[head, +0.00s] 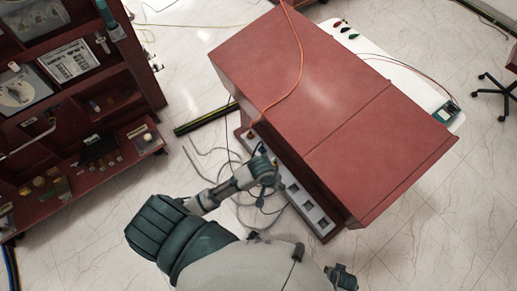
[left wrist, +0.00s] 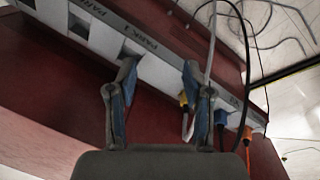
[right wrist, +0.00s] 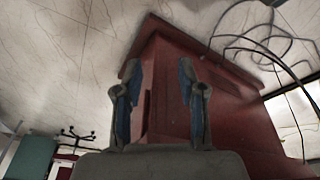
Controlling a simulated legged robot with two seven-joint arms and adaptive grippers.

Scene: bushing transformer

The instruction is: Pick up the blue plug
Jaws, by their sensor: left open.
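In the left wrist view the blue plug (left wrist: 220,117) sits in the sloping socket panel (left wrist: 160,62), to the right of my left gripper (left wrist: 159,72). The left gripper is open, with nothing seen between its fingers; its right finger is nearest the plug. A yellow plug (left wrist: 183,99) is partly behind that finger, and an orange plug (left wrist: 247,134) is further right. My right gripper (right wrist: 154,82) is open and empty in the right wrist view.
The red cabinet (head: 320,100) stands above and behind the panel. Loose grey cables (head: 205,165) lie on the floor left of it. A red shelf unit (head: 75,110) is at the left. Open tiled floor lies at the lower right.

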